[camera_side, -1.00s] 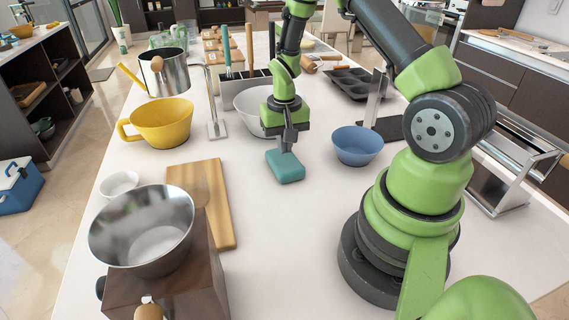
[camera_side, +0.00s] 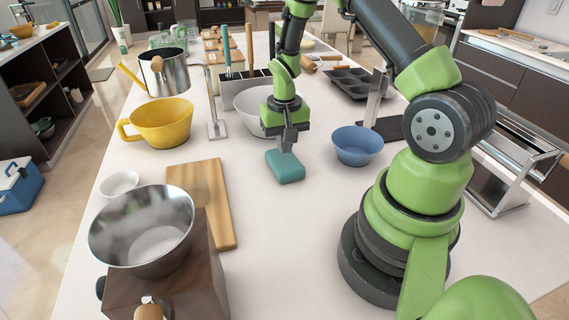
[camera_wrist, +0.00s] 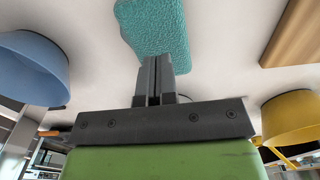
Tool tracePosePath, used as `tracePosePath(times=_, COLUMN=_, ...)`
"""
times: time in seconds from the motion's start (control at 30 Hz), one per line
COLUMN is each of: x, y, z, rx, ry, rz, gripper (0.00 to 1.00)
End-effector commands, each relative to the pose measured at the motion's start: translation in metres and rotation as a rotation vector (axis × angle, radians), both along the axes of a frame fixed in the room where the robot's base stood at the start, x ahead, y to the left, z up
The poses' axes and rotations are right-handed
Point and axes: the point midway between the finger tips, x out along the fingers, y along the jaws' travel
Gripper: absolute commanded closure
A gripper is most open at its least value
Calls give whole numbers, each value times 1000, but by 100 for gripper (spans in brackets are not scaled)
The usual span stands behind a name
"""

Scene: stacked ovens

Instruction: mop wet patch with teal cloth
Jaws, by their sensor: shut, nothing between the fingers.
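The teal cloth (camera_side: 285,166) is a thick folded block lying on the pale counter. It also shows in the wrist view (camera_wrist: 158,28), just beyond my fingertips. My gripper (camera_side: 288,146) points down right at the cloth, with its fingers shut together and nothing between them. In the wrist view the closed fingers (camera_wrist: 155,62) overlap the near edge of the cloth; I cannot tell whether they touch it. I cannot make out a wet patch in either view.
A blue bowl (camera_side: 358,146) stands close to the right of the cloth. A white bowl (camera_side: 254,104) is behind my gripper. A yellow mug (camera_side: 163,124) and a wooden board (camera_side: 214,207) are to the left. The counter (camera_side: 285,240) in front of the cloth is clear.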

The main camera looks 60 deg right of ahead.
Motion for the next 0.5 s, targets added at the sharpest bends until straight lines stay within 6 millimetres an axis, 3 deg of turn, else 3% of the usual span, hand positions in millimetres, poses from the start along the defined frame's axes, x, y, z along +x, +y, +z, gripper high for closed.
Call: tracePosePath(times=0.5, x=0, y=0, z=-6, rx=1, ry=1, rz=0, gripper=100)
